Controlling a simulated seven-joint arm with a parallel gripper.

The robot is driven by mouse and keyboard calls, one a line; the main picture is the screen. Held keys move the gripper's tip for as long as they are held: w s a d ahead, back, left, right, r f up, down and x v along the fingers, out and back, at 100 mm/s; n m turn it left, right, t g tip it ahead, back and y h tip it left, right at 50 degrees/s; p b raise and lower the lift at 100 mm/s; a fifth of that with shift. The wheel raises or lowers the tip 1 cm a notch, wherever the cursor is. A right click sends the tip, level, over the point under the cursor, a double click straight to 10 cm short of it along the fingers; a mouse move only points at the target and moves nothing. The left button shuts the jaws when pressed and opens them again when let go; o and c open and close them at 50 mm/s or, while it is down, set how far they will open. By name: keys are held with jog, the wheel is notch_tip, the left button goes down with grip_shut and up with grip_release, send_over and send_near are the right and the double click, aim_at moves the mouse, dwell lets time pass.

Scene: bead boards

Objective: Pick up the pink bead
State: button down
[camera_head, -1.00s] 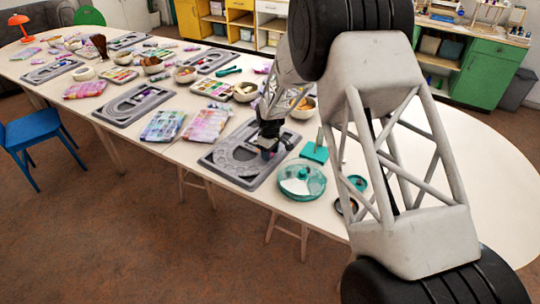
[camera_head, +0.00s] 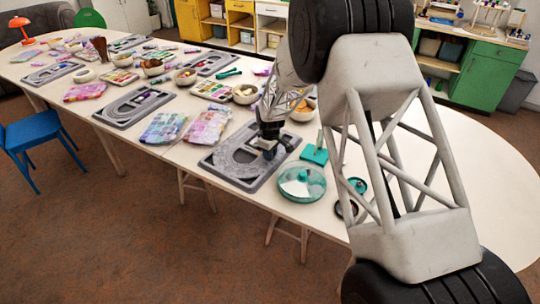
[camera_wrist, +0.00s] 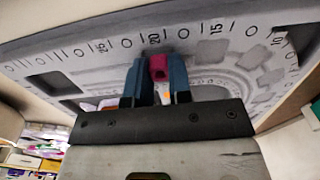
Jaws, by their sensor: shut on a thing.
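The pink bead (camera_wrist: 158,67) shows in the wrist view, between the two blue fingers of my gripper (camera_wrist: 157,75). The fingers are shut on it, one on each side. Behind it in that view is the grey bead board (camera_wrist: 60,62) with printed numbers and grooves. In the head view, my gripper (camera_head: 268,152) is over the nearest grey bead board (camera_head: 222,160), close to its right part. The bead cannot be made out in the head view. Whether the bead is clear of the board is hard to tell.
A round teal-lidded container (camera_head: 302,181) and a teal stand (camera_head: 315,153) are right of the board. Patterned packets (camera_head: 208,124) lie to its left. A bowl (camera_head: 304,110) stands behind my gripper. The table's right end (camera_head: 490,180) is clear.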

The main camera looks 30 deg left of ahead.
jog(key=shift+r, duration=1.45)
jog(key=shift+s+d+r, duration=0.15)
jog(key=shift+r, duration=0.15)
jog(key=s+d, duration=0.3)
jog(key=s, duration=0.1)
jog(key=s+d+r, duration=0.1)
jog(key=s+d, duration=0.6)
jog(key=shift+s+d+r, duration=0.1)
jog(key=shift+s+r, duration=0.05)
jog(key=shift+s, duration=0.2)
jog(key=s+d+m, duration=0.1)
jog(key=s+d, duration=0.1)
jog(key=d, duration=0.4)
jog(key=s+d+m, duration=0.1)
jog(key=s+d, duration=0.1)
jog(key=d, duration=0.5)
jog(key=s+d+m, duration=0.1)
jog(key=s+d, duration=0.2)
jog(key=d, duration=0.4)
jog(key=shift+m, duration=0.4)
jog(key=shift+w, duration=0.2)
send_over(315, 189)
jog(key=shift+w+f, duration=0.1)
jog(key=shift+f, duration=0.8)
